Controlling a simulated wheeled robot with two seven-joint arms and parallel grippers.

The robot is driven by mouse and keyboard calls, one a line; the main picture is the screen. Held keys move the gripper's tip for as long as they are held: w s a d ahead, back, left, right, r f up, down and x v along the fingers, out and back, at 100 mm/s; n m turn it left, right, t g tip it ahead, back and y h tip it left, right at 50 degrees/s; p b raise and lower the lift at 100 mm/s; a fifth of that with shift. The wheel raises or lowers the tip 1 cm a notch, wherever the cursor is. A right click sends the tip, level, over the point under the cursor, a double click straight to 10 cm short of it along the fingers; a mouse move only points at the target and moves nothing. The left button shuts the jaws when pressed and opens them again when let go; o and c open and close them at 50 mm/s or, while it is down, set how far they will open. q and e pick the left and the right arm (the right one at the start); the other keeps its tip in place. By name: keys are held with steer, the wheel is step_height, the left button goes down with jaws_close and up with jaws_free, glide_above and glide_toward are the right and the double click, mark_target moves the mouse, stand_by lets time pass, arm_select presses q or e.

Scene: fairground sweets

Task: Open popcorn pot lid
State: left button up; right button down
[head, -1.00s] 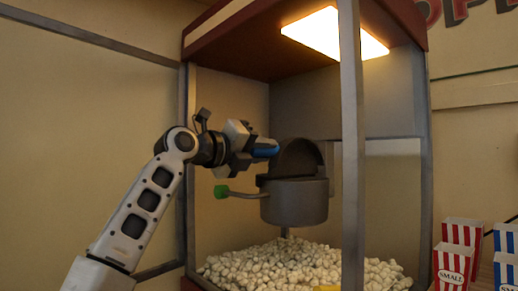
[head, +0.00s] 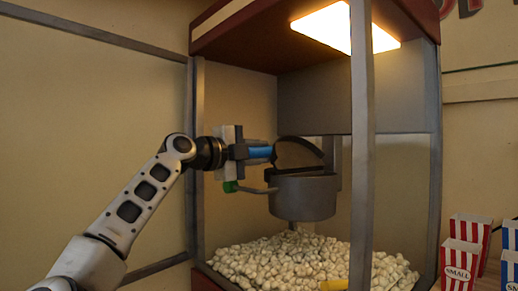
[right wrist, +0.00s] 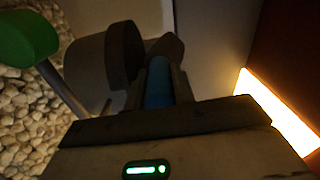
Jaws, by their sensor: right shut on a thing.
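The popcorn pot (head: 304,198) is a grey metal kettle hanging inside the glass-sided popcorn machine. Its dark lid (head: 298,155) is raised, standing tilted above the pot's rim. A side handle with a green knob (head: 230,187) sticks out left of the pot, just below the gripper. My left gripper is not in view.
A heap of popcorn (head: 290,262) lies on the machine floor below the pot. A grey corner post (head: 362,150) stands right of the pot. A bright lamp (head: 345,28) is overhead. Striped boxes (head: 462,262) stand at right, outside the machine.

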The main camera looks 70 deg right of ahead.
steer(key=shift+w+f+n, duration=0.15)
steer(key=shift+n, duration=0.25)
steer(key=c, duration=1.2)
jaws_free()
steer(key=shift+o, duration=0.2)
arm_select(q)
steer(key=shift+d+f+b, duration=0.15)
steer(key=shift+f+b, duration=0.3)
steer(key=shift+b, duration=0.7)
arm_select(e)
steer(key=v, duration=1.6)
steer(key=shift+d, duration=0.1)
